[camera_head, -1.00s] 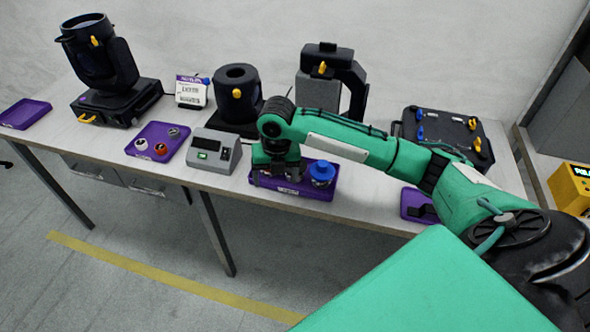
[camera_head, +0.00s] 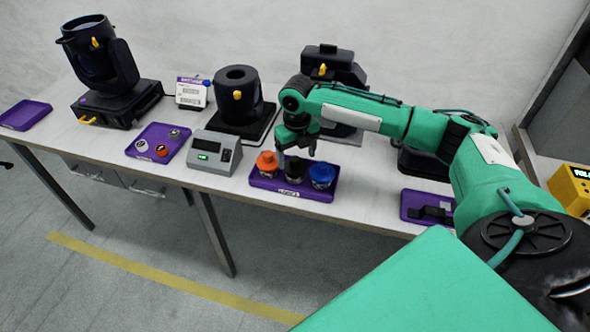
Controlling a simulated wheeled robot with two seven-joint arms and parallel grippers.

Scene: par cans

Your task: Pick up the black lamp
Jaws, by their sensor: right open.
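The black lamp (camera_head: 295,169) stands upright in a purple tray (camera_head: 262,183) near the table's front edge, between an orange lamp (camera_head: 267,163) and a blue lamp (camera_head: 322,174). My right gripper (camera_head: 297,151) is open and points down, just above and behind the black lamp's top. Its jaws look empty. Whether a finger touches the lamp cannot be told from this angle. My left gripper is not in view.
A grey meter box (camera_head: 216,151) stands left of the tray. Behind it are a black par can (camera_head: 239,92) and a lamp head on a black base (camera_head: 333,65). A second purple tray (camera_head: 158,140) holds small round items.

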